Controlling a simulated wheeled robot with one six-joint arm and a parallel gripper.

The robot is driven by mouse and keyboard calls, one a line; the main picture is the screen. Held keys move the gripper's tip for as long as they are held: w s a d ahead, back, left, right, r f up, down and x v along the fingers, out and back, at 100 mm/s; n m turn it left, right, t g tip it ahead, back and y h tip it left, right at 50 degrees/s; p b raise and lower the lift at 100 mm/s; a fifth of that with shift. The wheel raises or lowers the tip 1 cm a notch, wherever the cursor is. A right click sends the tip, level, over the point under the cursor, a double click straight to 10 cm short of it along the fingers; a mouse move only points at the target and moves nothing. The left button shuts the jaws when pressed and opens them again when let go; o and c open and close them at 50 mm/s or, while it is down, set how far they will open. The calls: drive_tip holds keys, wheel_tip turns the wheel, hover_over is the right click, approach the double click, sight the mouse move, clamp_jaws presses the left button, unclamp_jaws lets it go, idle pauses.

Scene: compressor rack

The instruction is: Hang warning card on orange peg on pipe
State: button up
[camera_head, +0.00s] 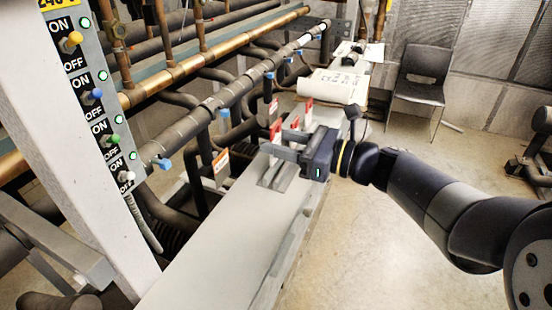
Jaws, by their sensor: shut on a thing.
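My gripper (273,143) reaches in from the right, above the grey ledge beside the pipes. It is shut on a red and white warning card (276,129), which stands upright at its fingertips; the fingers hide part of it. Two similar red and white cards (308,113) (295,124) show just behind the gripper. The long dark pipe (190,125) runs diagonally to the left of my gripper, with several blue pegs (163,163) along it. I cannot make out an orange peg on it. An orange and white card (220,167) hangs below the pipe, left of my gripper.
The grey ledge (215,245) is clear in front. A white sheet with writing (333,87) lies farther back. A dark chair (420,78) stands at the back right.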

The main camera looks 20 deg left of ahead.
drive_tip(key=shift+s+d+r+p, duration=0.1)
drive_tip(key=shift+d+r+p, duration=0.4)
drive_tip(key=shift+d, duration=0.35)
drive_tip(key=shift+s+d+r+p, duration=0.1)
drive_tip(key=shift+d+r+p, duration=0.4)
drive_tip(key=shift+d, duration=0.35)
drive_tip(key=shift+d+r+p, duration=0.4)
drive_tip(key=shift+d+r, duration=0.1)
drive_tip(key=shift+d, duration=0.35)
